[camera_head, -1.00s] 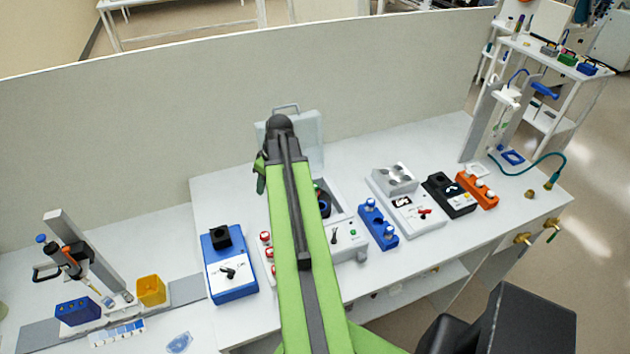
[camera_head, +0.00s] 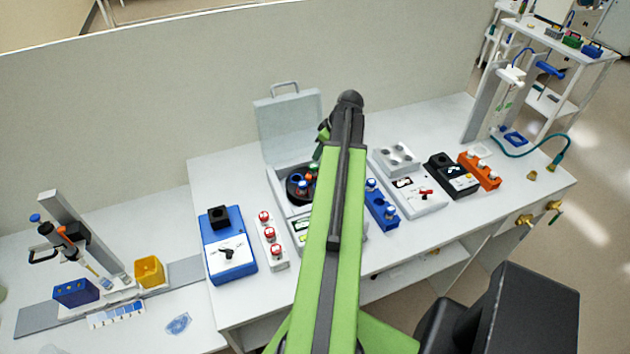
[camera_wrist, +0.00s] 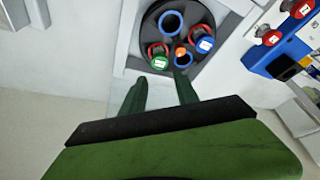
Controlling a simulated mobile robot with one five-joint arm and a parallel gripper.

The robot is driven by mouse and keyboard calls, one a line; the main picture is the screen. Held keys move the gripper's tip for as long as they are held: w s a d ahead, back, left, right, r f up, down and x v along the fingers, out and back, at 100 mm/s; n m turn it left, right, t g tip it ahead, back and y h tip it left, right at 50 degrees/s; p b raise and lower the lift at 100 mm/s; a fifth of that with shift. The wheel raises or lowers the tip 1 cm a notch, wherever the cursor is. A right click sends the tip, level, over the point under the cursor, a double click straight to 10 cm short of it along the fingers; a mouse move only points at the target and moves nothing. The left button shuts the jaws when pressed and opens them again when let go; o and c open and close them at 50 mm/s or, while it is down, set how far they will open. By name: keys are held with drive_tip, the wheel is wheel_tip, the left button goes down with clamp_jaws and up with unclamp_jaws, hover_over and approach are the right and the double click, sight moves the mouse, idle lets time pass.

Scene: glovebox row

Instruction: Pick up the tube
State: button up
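A green-capped tube (camera_wrist: 159,62) and a blue-capped tube (camera_wrist: 203,43) sit in the dark round rotor (camera_wrist: 148,30) of an open centrifuge in the wrist view. The rotor also shows in the head view (camera_head: 293,189), partly behind my arm. My gripper (camera_wrist: 160,88) has its two dark green fingers apart, with nothing between them. The fingertips appear just below the rotor in the wrist view, the right one overlapping its lower edge near a blue-rimmed hole. I cannot tell their height above it. In the head view my arm mostly hides the gripper.
The centrifuge lid (camera_head: 288,122) stands open at the back. A blue device (camera_head: 229,263) stands further left.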

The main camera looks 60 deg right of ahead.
sight(314, 166)
drive_tip(key=b+x, duration=0.2)
drive_tip(key=x, duration=0.2)
drive_tip(key=shift+f+b, duration=0.25)
drive_tip(key=shift+b, duration=0.05)
drive_tip(key=shift+f, duration=0.15)
drive_tip(key=shift+w, duration=0.1)
drive_tip(key=b+x, duration=0.5)
drive_tip(key=shift+s+f, duration=0.2)
drive_tip(key=shift+s, duration=0.05)
drive_tip(key=shift+r, duration=0.2)
clamp_jaws()
